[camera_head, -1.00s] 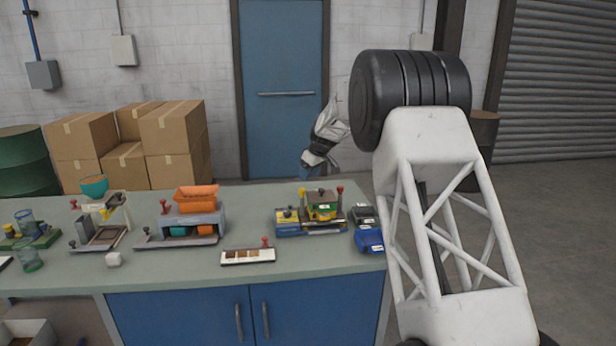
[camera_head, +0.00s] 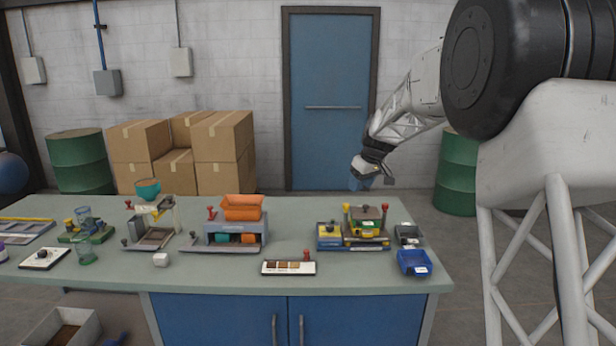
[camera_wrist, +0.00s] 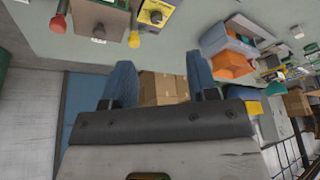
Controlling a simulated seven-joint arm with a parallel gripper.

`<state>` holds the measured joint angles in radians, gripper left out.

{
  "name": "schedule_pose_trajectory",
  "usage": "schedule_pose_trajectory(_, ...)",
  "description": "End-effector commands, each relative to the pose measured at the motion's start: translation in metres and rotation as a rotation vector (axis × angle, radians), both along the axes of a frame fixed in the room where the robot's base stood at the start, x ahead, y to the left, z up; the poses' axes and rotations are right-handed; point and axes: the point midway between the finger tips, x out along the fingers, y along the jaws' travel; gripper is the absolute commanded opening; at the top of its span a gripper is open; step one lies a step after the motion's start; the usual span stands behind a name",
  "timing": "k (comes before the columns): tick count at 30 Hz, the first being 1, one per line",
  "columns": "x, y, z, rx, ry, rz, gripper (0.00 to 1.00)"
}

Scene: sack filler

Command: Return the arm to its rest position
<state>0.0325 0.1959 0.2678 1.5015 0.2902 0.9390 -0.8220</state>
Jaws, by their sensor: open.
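My gripper (camera_head: 366,178) hangs in the air beyond the back right corner of the workbench (camera_head: 350,290), in front of the blue door. In the wrist view its two blue fingers (camera_wrist: 160,82) stand apart with nothing between them; the cardboard boxes show in the gap, far behind. My arm runs from the right edge of the head view down to the gripper. The gripper touches nothing that I can see.
The yellow and blue device (camera_head: 354,230) stands at the bench's right end, near a blue tray (camera_head: 414,262). An orange hopper device (camera_head: 240,222) is at the middle. Cardboard boxes (camera_head: 222,140), green drums (camera_head: 457,172) and the blue door (camera_head: 328,100) are behind.

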Motion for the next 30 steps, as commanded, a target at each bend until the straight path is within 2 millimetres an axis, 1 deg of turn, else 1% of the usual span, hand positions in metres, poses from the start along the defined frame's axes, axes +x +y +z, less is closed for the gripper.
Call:
schedule_pose_trajectory(1,-0.016,0.000,0.008,-0.002,0.003,-0.015,0.54)
schedule_pose_trajectory(8,-0.081,0.000,0.029,-0.010,0.024,-0.086,0.54)
schedule_pose_trajectory(12,-0.121,0.000,0.040,-0.013,0.034,-0.131,0.54)
schedule_pose_trajectory(20,-0.198,-0.001,0.052,-0.022,0.053,-0.213,0.54)
schedule_pose_trajectory(21,-0.211,-0.002,0.053,-0.024,0.055,-0.225,0.54)
schedule_pose_trajectory(29,-0.289,-0.003,0.055,-0.032,0.071,-0.310,0.54)
schedule_pose_trajectory(30,-0.301,-0.003,0.055,-0.033,0.072,-0.321,0.54)
